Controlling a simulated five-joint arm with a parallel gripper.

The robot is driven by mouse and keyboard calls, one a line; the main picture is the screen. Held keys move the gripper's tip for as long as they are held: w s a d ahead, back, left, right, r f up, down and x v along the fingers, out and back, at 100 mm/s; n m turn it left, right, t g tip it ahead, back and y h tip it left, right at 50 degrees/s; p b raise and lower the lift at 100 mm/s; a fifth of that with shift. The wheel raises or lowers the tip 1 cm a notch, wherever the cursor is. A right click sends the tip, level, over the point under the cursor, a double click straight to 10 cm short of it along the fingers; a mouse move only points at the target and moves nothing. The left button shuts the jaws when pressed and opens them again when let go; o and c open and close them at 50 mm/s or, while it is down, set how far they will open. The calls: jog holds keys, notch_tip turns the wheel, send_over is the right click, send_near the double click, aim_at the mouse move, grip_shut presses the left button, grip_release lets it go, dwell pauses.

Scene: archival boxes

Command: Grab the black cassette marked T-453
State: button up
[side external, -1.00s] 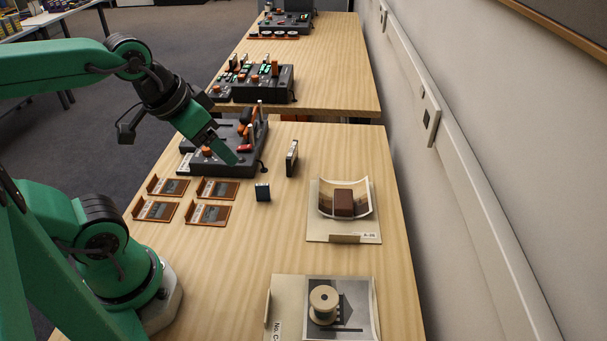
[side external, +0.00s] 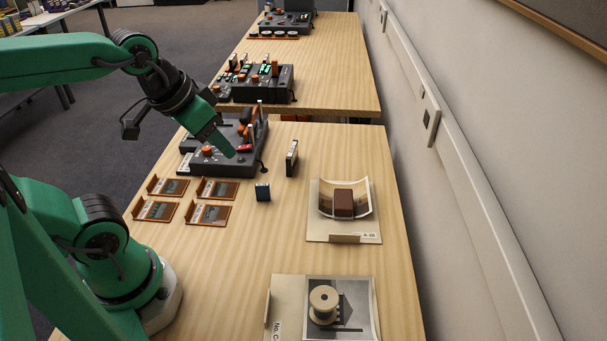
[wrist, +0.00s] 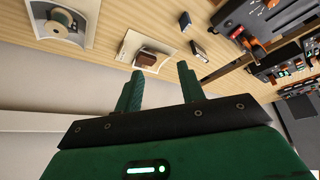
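My gripper (side external: 230,153) is up in the air, left of the cassette and over the dark console in the side picture. In the wrist view my gripper (wrist: 158,76) has its two green fingers apart with nothing between them.
A small dark blue block (side external: 263,192) stands left of and nearer than the cassette. The dark console (side external: 228,165) stands behind it. Several brown-framed cards (side external: 208,215) lie left. Right are a tray with a brown block (side external: 344,203) and one with a spool (side external: 323,305).

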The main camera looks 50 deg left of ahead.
jog(key=w+a+n+g, duration=0.1)
jog(key=w+a+n, duration=0.1)
jog(key=w, duration=0.6)
jog(key=n+g, duration=0.4)
jog(key=n, duration=0.1)
send_over(292, 149)
jog(key=f, duration=1.5)
jog(key=shift+s+d, duration=0.2)
jog(key=shift+d, duration=0.05)
jog(key=shift+w+a+f, duration=0.15)
jog(key=shift+w+f, duration=0.05)
jog(key=shift+f, duration=1.45)
jog(key=shift+f, duration=2.6)
